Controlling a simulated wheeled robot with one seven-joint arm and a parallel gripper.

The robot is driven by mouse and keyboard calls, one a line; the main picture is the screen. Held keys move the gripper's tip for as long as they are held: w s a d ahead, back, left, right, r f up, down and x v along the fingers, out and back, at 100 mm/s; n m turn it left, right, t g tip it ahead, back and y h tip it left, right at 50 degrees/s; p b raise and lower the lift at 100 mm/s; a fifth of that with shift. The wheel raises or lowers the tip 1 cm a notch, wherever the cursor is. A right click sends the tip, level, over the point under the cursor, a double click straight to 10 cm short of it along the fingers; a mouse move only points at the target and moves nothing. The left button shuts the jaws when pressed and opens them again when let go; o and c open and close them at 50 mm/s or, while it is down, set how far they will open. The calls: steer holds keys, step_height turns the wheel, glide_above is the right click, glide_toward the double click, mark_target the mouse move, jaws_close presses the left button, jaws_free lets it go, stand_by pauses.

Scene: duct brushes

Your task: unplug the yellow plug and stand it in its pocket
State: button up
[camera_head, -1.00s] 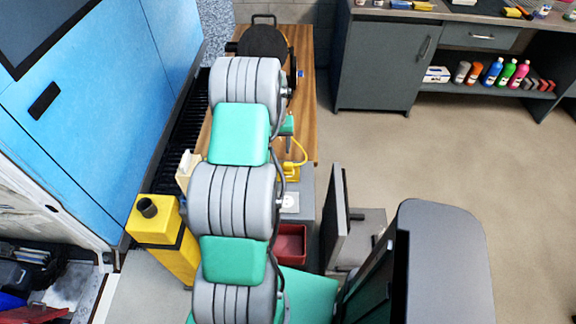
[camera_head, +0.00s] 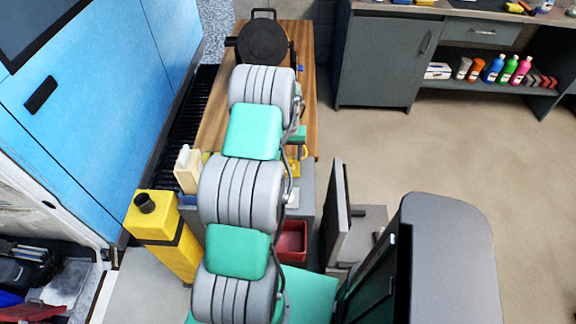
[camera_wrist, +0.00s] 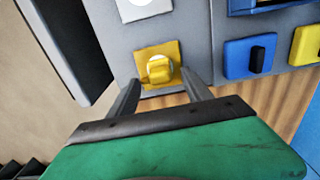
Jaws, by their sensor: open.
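The yellow plug (camera_wrist: 160,70) sits at a yellow socket plate (camera_wrist: 146,54) on a grey surface in the wrist view. My gripper (camera_wrist: 158,78) is open, with one finger on each side of the plug's near end. I cannot tell whether the fingers touch it. A yellow block (camera_wrist: 304,46), cut off by the right edge, shows a dark slot or mark; I cannot tell if it is the pocket.
A blue block (camera_wrist: 240,58) with a black part stands right of the plug, and a white socket plate (camera_wrist: 145,8) lies beyond it. In the head view, a red bin (camera_head: 292,240), a cream bottle (camera_head: 187,170) and a round dark pan (camera_head: 262,42) surround my arm.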

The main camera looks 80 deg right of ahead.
mark_target(288, 158)
step_height(288, 158, down, 4)
steer(key=b, duration=0.3)
steer(key=shift+f, duration=0.15)
steer(key=shift+b, duration=0.35)
stand_by(0.8)
steer(key=shift+c, duration=0.4)
jaws_close()
stand_by(0.4)
steer(key=shift+r+p, duration=1.4)
steer(key=shift+r, duration=1.7)
